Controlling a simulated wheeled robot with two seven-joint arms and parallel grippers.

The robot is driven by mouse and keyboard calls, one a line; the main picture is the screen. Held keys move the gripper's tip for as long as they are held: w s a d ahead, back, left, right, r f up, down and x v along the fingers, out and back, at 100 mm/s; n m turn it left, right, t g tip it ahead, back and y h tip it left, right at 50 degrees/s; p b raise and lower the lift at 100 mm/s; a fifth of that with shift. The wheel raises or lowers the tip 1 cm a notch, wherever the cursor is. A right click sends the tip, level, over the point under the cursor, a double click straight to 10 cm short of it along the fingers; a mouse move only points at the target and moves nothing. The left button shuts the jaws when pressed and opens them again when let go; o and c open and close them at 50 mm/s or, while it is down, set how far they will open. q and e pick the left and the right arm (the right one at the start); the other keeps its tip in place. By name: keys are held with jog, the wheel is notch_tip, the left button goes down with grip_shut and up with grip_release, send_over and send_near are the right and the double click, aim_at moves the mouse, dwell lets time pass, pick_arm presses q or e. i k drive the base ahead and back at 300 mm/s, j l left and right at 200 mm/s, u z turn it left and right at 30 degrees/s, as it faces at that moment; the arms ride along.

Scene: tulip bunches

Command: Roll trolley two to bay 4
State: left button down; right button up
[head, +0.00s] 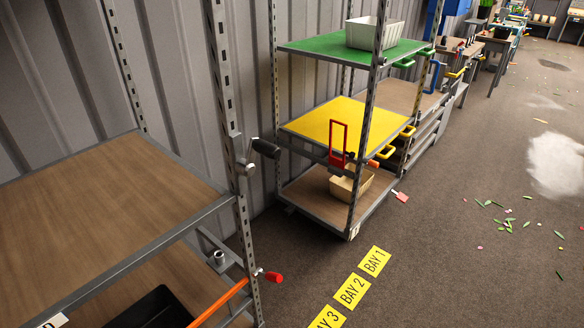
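A trolley with grey slotted posts stands against the corrugated wall; its shelves are green (330,48), yellow (315,126) and brown (312,201). A small tag (352,232) is on its front lower corner, too small to read surely. A nearer rack with brown shelves (105,205) fills the left; its tag (54,321) is partly cut off. I cannot tell which one is trolley two. Yellow floor signs read BAY 1 (374,261), BAY 2 (352,290) and BAY 3 (327,318), the last cut by the bottom edge. No bay 4 sign shows. Neither gripper is in view.
A black tray (155,309) lies low in the near rack. Benches (498,40) line the wall beyond. Leaf scraps and a pale wet patch (556,165) mark the otherwise open floor at right.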

aim_at(86, 235)
jog(key=u, duration=0.4)
jog(key=i+j+u, duration=0.1)
jog(key=u, duration=0.7)
jog(key=i+j, duration=0.05)
